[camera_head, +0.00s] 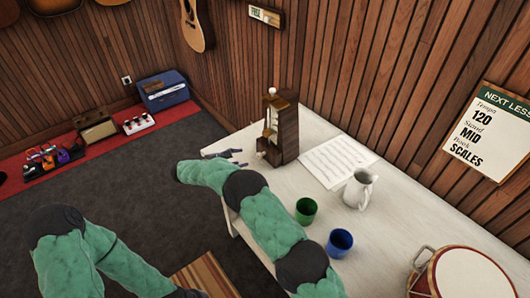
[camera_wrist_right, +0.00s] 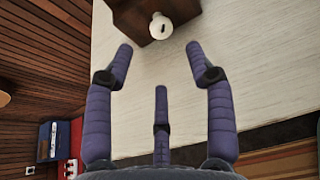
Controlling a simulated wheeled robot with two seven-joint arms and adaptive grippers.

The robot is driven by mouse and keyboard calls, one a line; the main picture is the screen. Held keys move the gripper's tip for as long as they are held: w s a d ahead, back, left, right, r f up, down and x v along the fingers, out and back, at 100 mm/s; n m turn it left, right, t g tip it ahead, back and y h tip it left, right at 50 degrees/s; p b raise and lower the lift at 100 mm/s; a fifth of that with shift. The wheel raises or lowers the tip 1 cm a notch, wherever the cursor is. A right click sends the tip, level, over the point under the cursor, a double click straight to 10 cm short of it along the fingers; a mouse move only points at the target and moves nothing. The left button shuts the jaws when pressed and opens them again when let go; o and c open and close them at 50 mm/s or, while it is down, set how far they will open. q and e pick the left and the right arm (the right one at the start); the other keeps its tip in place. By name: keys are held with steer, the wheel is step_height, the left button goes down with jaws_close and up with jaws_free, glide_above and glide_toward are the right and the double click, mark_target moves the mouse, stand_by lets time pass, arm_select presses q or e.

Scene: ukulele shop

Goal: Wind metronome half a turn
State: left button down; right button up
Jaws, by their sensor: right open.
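The wooden metronome (camera_head: 285,128) stands upright on the white table, with a pale winding knob (camera_head: 262,154) low on its side facing my right gripper. My right gripper (camera_head: 236,156) is open and empty, just left of the knob and apart from it. In the right wrist view, the metronome (camera_wrist_right: 135,18) is at the top edge. The round knob (camera_wrist_right: 160,27) sits beyond and between the spread fingers of the gripper (camera_wrist_right: 160,58). My left arm is at the lower left of the head view; its gripper is out of the picture.
On the white table (camera_head: 395,220) are sheet music (camera_head: 335,160), a white pitcher (camera_head: 359,189), a green cup (camera_head: 306,211), a blue cup (camera_head: 340,242) and a drum (camera_head: 468,274). The cups stand close to my right arm. A wooden wall rises behind.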

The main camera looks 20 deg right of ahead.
mark_target(258, 156)
steer(key=b+x, duration=0.2)
steer(key=x, duration=0.8)
steer(key=shift+w+d, duration=0.1)
jaws_close()
